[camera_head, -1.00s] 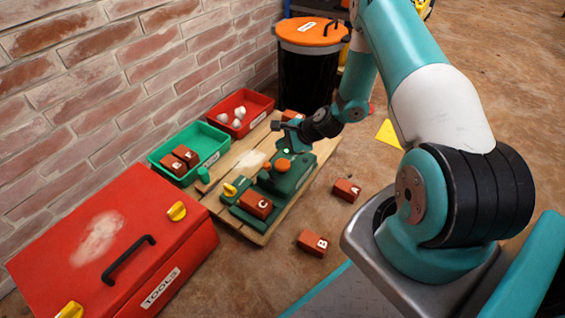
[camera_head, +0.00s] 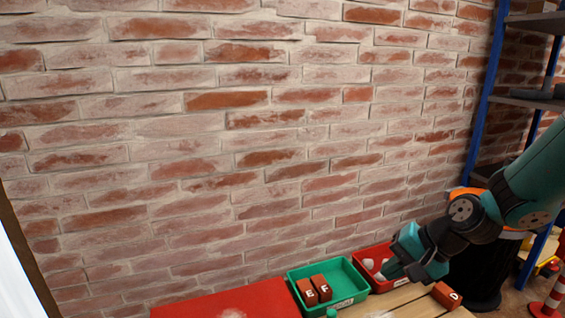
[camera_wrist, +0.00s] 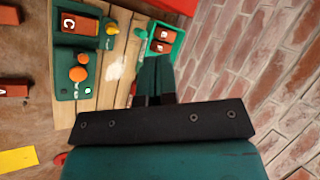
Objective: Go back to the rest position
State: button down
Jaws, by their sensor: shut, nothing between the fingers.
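My gripper (camera_head: 388,272) is at the lower right of the head view, in front of the red bin and above the wooden pallet. Its two teal fingers (camera_wrist: 157,75) are together in the wrist view, with nothing between them. My gripper hides part of the red bin.
A green bin (camera_head: 355,272) holds brick E (camera_head: 307,292) and brick F (camera_head: 322,288). The red bin (camera_head: 361,256) holds pale lumps. Brick D (camera_head: 446,295) lies on the pallet (camera_head: 415,305). The wrist view shows brick C (camera_wrist: 68,22) on a green device (camera_wrist: 62,60). The brick wall (camera_head: 230,140) stands behind.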

jog(key=s+a+r+n+g+h+p, duration=0.1)
jog(key=s+a+r+n+g+p, duration=0.15)
jog(key=s+r+n, duration=0.65)
jog(key=s+a+r+n+g+h+p, duration=0.1)
jog(key=s+a+r+n+p, duration=0.35)
jog(key=s+r, duration=0.8)
notch_tip(320, 180, up, 35)
jog(key=s+p, duration=0.1)
jog(key=p, duration=3.4)
jog(key=shift+f+p, duration=0.2)
jog(key=shift+p, duration=0.15)
jog(key=shift+s+d, duration=0.1)
jog(key=c, duration=1.8)
grip_release()
